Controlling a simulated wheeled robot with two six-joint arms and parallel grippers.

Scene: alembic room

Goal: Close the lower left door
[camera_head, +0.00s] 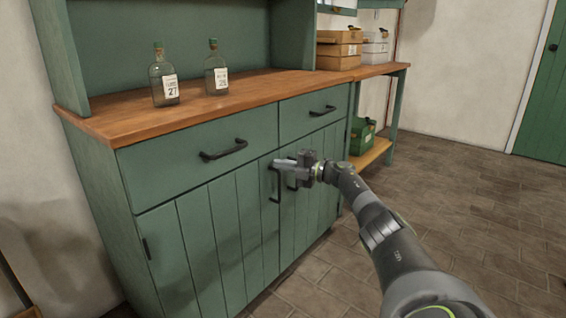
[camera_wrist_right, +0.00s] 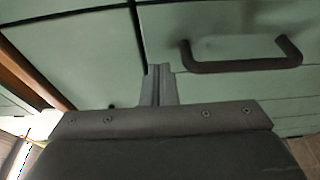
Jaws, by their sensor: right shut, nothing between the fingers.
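The lower left door (camera_head: 208,245) is a green planked panel under the left drawer of the green cabinet. It looks flush or nearly flush with the cabinet front; a small gap cannot be ruled out. Its dark upright handle (camera_head: 274,186) is near its right edge. My right gripper (camera_head: 281,163) is at the top of the doors, near that handle, shut and empty. It hides part of the seam between the doors. In the right wrist view the closed fingers (camera_wrist_right: 158,84) point at green panels, with a dark handle (camera_wrist_right: 240,64) to their right. My left gripper is out of view.
The lower right door (camera_head: 316,198) is beside it, partly behind my right gripper. Drawers with dark handles are above, and two bottles (camera_head: 164,80) stand on the wooden worktop (camera_head: 130,122). Open tiled floor (camera_head: 470,215) lies to the right.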

